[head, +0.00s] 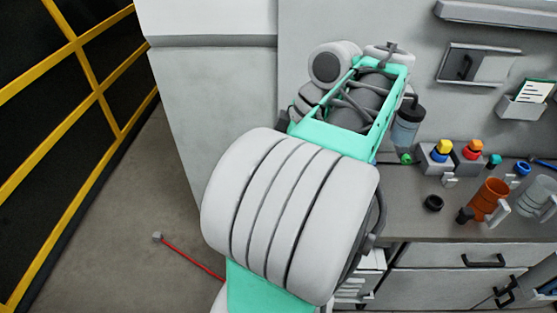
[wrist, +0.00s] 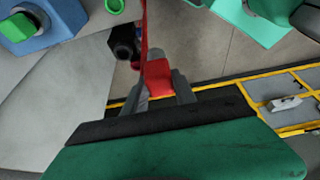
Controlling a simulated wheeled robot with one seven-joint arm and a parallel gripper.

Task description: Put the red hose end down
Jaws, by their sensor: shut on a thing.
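The red hose end (wrist: 158,78) is in the wrist view, between the grey fingers of my gripper (wrist: 160,88). My gripper is shut on it. A red length of hose (wrist: 150,35) runs from it to the top of the wrist view. In the head view a thin red hose (head: 190,258) lies over the floor at lower left, with a small grey block (head: 157,237) at its far end. My arm hides my gripper and the held end in the head view. I cannot tell how high the held end is.
A grey workbench (head: 405,225) stands at right with an orange mug (head: 488,200), a clear mug (head: 534,196) and blocks with coloured knobs (head: 438,157). Yellow-framed dark panels (head: 75,110) stand at left. Bare floor (head: 120,215) shows between them and the pale cabinet.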

